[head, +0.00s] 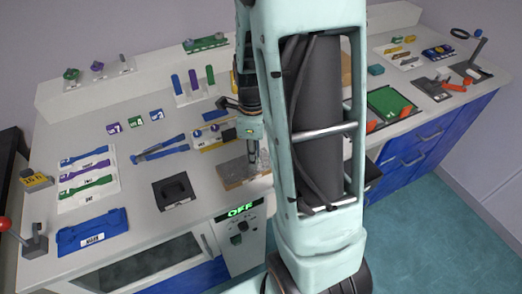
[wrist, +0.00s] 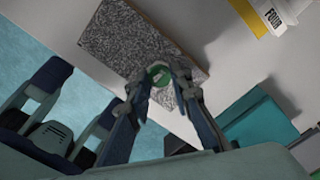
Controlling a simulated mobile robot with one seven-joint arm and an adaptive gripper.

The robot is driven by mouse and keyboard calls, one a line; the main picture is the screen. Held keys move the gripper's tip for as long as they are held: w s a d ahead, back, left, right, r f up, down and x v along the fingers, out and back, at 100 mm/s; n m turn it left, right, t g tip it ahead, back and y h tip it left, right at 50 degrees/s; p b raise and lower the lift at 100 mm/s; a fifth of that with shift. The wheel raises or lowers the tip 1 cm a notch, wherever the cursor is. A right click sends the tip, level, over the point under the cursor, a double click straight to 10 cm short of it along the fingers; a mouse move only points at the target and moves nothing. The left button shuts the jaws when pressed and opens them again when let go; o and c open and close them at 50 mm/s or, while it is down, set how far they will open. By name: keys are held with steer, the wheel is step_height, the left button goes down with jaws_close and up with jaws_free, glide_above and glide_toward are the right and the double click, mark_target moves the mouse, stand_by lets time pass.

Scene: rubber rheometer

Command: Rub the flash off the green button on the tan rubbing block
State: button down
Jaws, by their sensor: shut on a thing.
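The green button (wrist: 158,74) is a small round disc between the fingertips of my gripper (wrist: 158,82) in the wrist view. My gripper is shut on it. A speckled grey-brown slab (wrist: 118,38), which seems to be the rubbing block, lies under the fingertips near one end of the slab. I cannot tell whether the button touches it. In the head view the slab (head: 236,172) lies near the bench's front edge, and my gripper (head: 252,162) points down at its right part. The button is too small or hidden to make out there.
A teal block (wrist: 262,128) and a white-and-yellow piece marked FOUR (wrist: 270,14) lie near the slab. A panel reading OFF (head: 240,210) is below the bench edge.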

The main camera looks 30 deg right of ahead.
mark_target(229, 174)
steer(key=shift+a+f+p, duration=0.1)
steer(key=shift+a+p, duration=1)
steer(key=shift+a, duration=2.85)
steer(key=shift+d, duration=3.6)
steer(key=shift+d+b, duration=0.3)
steer(key=shift+d, duration=1.55)
steer(key=shift+a+p, duration=0.65)
steer(key=shift+a, duration=0.7)
steer(key=shift+s+a+f+p, duration=0.15)
steer(key=shift+a+p, duration=0.65)
steer(key=shift+a, duration=1.6)
steer(key=shift+s+a+p, duration=0.1)
steer(key=shift+a+p, duration=0.6)
steer(key=shift+a, duration=1.15)
